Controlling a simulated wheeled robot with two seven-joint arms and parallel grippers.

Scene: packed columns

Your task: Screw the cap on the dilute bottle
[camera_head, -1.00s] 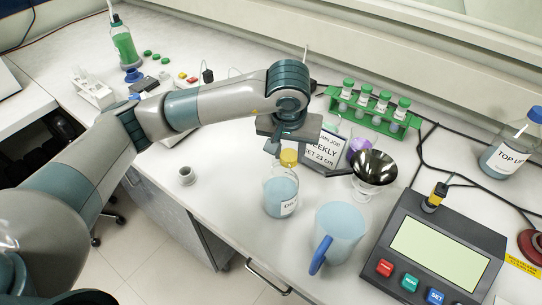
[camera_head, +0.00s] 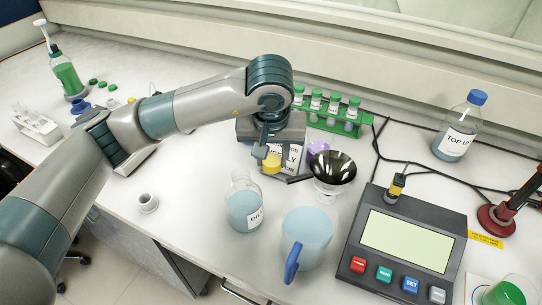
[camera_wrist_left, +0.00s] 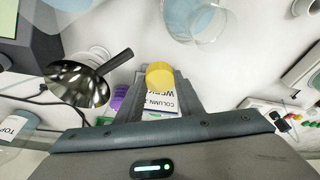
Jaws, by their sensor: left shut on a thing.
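The dilute bottle (camera_head: 243,208) stands upright on the bench in the head view, with pale blue liquid, a partly readable "DIL" label and a bare, open neck. In the left wrist view the bottle (camera_wrist_left: 197,18) shows at the top. My left gripper (camera_head: 270,158) is shut on the yellow cap (camera_head: 271,164), behind and to the right of the bottle's neck, apart from it. In the left wrist view the cap (camera_wrist_left: 160,75) sits between the fingertips. My right gripper is not in view.
Close by stand a dark funnel (camera_head: 334,168), a blue-handled jug (camera_head: 307,240), a green tube rack (camera_head: 328,122) and a sign (camera_head: 292,155) behind my gripper. A control box (camera_head: 410,240) fills the right. A small grey cup (camera_head: 148,202) stands left on fairly clear bench.

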